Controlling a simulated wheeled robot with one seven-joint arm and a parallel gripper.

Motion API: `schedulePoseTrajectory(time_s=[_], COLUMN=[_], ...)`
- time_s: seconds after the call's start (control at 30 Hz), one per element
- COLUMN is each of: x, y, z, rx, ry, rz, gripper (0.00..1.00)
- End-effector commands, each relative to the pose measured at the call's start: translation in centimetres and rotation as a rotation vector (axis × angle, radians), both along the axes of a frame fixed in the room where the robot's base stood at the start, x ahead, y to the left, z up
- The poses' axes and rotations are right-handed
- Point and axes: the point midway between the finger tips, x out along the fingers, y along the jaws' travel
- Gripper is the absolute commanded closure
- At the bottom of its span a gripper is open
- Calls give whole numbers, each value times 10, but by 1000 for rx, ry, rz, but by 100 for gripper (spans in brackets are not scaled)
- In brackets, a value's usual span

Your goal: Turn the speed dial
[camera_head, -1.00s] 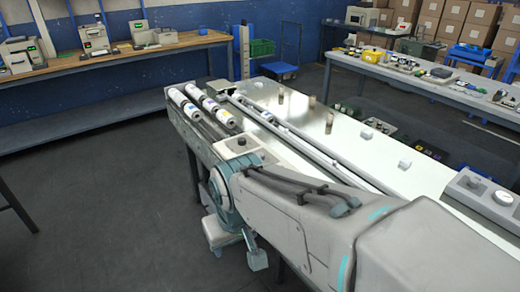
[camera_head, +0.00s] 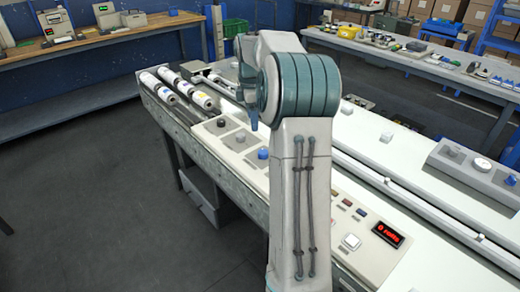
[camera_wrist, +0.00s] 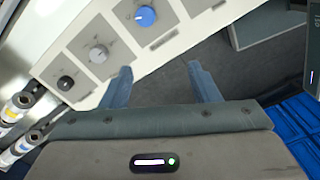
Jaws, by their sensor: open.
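A row of three dials stands on the beige control panel (camera_head: 222,150): a black dial (camera_head: 221,122), a grey dial (camera_head: 240,136) and a blue dial (camera_head: 263,153). Their labels are too small to read, so I cannot tell which is the speed dial. In the wrist view the blue dial (camera_wrist: 145,16), grey dial (camera_wrist: 98,54) and black dial (camera_wrist: 65,83) lie up and left of my gripper (camera_wrist: 160,68). Its jaws are open and empty, pointing toward the panel's edge, with floor between them. In the head view my arm partly hides the gripper.
White rolls with coloured marks (camera_head: 178,86) lie at the panel's far end. A red-lit display (camera_head: 387,234) and several small buttons sit at the near end. Floor at the left is clear.

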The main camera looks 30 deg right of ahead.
Motion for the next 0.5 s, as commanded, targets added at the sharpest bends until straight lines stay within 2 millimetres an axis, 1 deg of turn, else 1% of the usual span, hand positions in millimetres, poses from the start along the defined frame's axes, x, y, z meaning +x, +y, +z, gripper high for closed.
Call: schedulePoseTrajectory(time_s=[0.03,0.1,0.2,0.37,0.5], x=[4,8,11,12,11], y=[-16,-30,-42,-48,-47], z=[-7,-12,-17,-28,-51], rx=[10,18,27,32,32], ry=[5,10,14,16,17], rz=[30,75,116,136,135], gripper=[44,44,44,44,44])
